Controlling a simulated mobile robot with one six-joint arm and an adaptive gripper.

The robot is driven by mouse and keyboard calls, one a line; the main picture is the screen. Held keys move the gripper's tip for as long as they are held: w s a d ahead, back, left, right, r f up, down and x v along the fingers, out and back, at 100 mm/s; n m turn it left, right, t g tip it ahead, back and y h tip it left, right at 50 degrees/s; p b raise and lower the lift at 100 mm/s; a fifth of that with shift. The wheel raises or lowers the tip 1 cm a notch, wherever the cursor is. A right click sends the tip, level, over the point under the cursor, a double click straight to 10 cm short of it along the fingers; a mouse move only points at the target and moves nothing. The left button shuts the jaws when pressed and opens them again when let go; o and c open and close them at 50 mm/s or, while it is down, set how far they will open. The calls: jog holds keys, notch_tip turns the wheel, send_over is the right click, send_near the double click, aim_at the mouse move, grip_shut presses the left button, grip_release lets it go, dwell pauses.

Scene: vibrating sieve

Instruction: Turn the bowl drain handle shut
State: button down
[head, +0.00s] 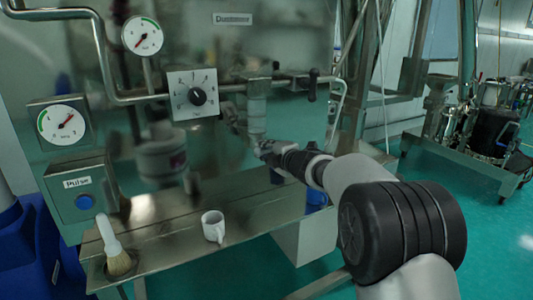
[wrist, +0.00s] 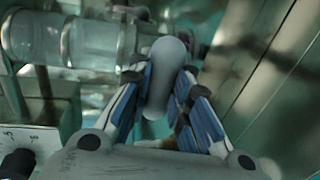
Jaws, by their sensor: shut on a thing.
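In the wrist view, the two blue-and-white fingers of my gripper (wrist: 160,95) are closed on a grey, rounded handle (wrist: 167,60). The handle sits between the fingers and its rounded end shows beyond them. In the head view, my gripper (head: 262,149) reaches to the steel panel, just below a pale vertical pipe section (head: 257,115). The held handle is mostly hidden there by the gripper and arm. I cannot tell how far the handle is turned.
A clear pipe section (wrist: 70,38) lies left of the fingers in the wrist view. In the head view, a dial box (head: 193,94) is left of my gripper, and a dark valve handle (head: 313,85) is above right. A white mug (head: 213,226) and a brush (head: 115,250) are on the steel shelf (head: 165,235).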

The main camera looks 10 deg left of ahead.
dwell(0.3)
jog(key=c, duration=1.5)
grip_release()
jog(key=v, duration=1.2)
